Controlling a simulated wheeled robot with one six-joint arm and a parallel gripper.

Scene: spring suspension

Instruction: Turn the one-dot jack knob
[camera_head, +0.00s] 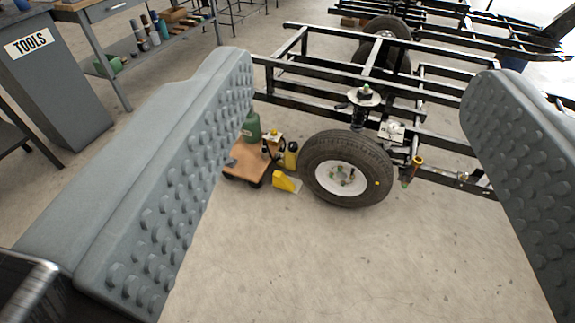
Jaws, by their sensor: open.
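My gripper (362,75) is open, with its two grey studded fingers at the left and right of the view and nothing between them up close. Beyond the fingers, a small upright part with a yellow-and-red top (416,162) stands beside the black frame, right of the wheel. A yellow and dark device (290,155) stands left of the wheel. I cannot tell which of these, if either, carries the jack knob. No single-dot mark is readable at this distance.
A black tyre with white rim (346,168) is at the black chassis frame (440,140). A wooden dolly (247,165) holds a green bottle (251,127). A yellow wedge (286,182) lies beside it. A grey TOOLS cabinet (60,85) stands left. The near floor is clear.

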